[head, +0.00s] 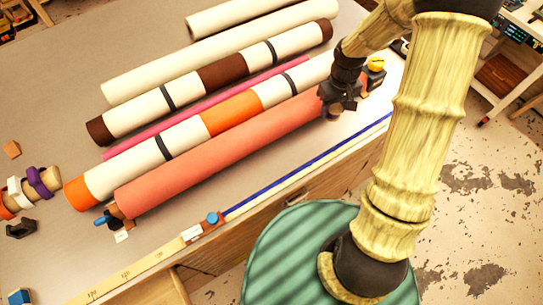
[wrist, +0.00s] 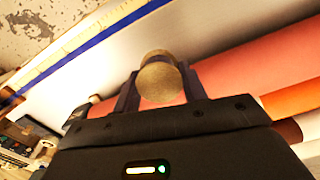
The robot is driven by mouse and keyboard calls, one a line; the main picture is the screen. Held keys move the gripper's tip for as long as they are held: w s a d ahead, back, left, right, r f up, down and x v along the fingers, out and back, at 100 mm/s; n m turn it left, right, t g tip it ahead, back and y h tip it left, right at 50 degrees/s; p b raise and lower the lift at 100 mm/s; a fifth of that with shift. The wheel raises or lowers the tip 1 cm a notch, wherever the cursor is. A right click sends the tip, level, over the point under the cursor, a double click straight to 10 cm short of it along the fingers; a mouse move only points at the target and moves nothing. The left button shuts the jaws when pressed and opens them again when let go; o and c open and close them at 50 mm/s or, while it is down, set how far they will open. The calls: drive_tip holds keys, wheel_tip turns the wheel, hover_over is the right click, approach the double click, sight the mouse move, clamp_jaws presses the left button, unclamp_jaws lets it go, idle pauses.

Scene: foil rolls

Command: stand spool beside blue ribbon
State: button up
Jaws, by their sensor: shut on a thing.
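My gripper (head: 338,106) is shut on the spool (wrist: 158,82), a small tan cylinder whose round end faces the wrist camera between the two fingers. In the head view the gripper and wrist hide most of the spool, near the right end of the coral roll (head: 220,152). A long blue strip, which I take for the blue ribbon (head: 310,165), runs along the table's front edge. It also shows in the wrist view (wrist: 98,40), left of the gripper. I cannot tell whether the spool touches the table.
Several long rolls lie side by side on the table (head: 60,85), including a cream roll (head: 220,50). A yellow-topped item (head: 376,64) stands behind my gripper. A blue-knobbed slider (head: 212,219) sits at the ruler edge. A narrow strip of table is clear before the coral roll.

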drive_tip(key=shift+s+d+r, duration=0.1)
drive_tip(key=shift+s, duration=0.15)
drive_tip(key=p, duration=0.1)
hover_over(326, 134)
drive_tip(key=f, duration=0.5)
drive_tip(key=shift+w+d+f, duration=0.1)
drive_tip(key=shift+w+f, duration=0.1)
drive_tip(key=shift+f, duration=0.05)
drive_tip(key=shift+s+d+f, duration=0.1)
drive_tip(key=shift+f, duration=0.1)
drive_tip(key=shift+s, duration=0.1)
drive_tip(key=shift+a, duration=0.2)
drive_tip(key=shift+s+f+p, duration=0.1)
drive_tip(key=shift+f+p, duration=0.25)
drive_tip(key=shift+f, duration=0.2)
drive_tip(key=shift+d+f+p, duration=0.1)
drive_tip(key=shift+f+p, duration=0.25)
drive_tip(key=shift+f, duration=1.15)
drive_tip(key=shift+f, duration=0.15)
